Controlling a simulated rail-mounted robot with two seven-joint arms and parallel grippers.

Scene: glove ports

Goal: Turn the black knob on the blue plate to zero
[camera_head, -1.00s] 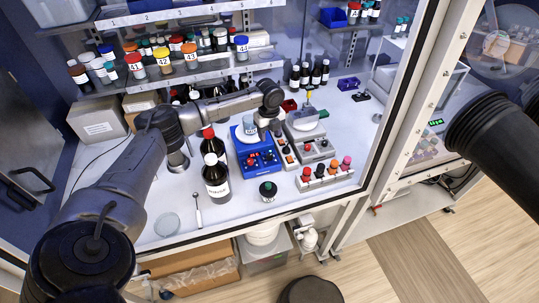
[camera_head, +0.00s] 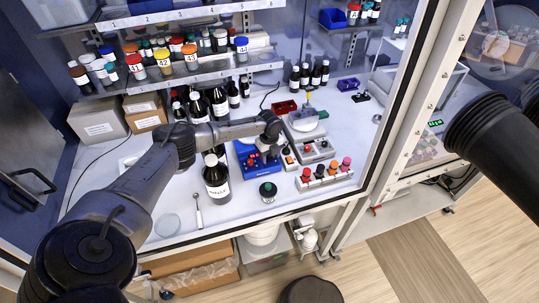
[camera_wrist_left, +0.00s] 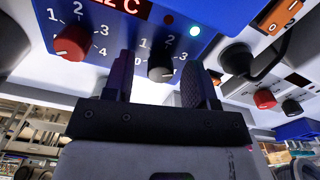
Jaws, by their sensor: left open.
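The blue plate (camera_head: 246,152) stands on the bench in the head view, its right part covered by my left gripper. The left wrist view shows its blue front (camera_wrist_left: 105,45) close up, with a red knob (camera_wrist_left: 72,43) and the black knob (camera_wrist_left: 160,62), each beside a printed number scale. My left gripper (camera_head: 267,155) is open at the front of the plate. In the left wrist view its two fingers (camera_wrist_left: 157,80) stand either side of the black knob, with gaps visible. I cannot clearly read the black knob's setting. My right gripper is out of view.
Brown bottles (camera_head: 216,178) stand left of the plate. A small dark-capped bottle (camera_head: 268,191) stands in front. Shelves of jars (camera_head: 163,62) are behind.

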